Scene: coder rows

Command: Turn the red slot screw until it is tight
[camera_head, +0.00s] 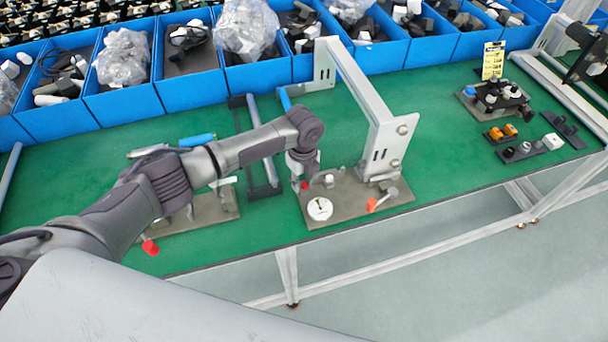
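My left arm reaches in from the left, and its gripper (306,172) points down over the back left part of a grey-brown fixture plate (345,205) on the green table. A small red part (304,186) shows right at the fingertips; it may be the red slot screw, but no slot can be made out. The fingers are small and partly hidden by the wrist, so I cannot tell whether they are open or shut, or touching the red part. A round white dial (320,209) lies on the plate in front of the gripper. My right gripper is not in view.
A grey metal frame (371,105) stands close right of my wrist. An orange-red-tipped lever (372,204) sits on the plate's right side. Another plate with a red knob (150,247) lies under my forearm. Blue bins (188,92) line the back; the table's middle right is clear.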

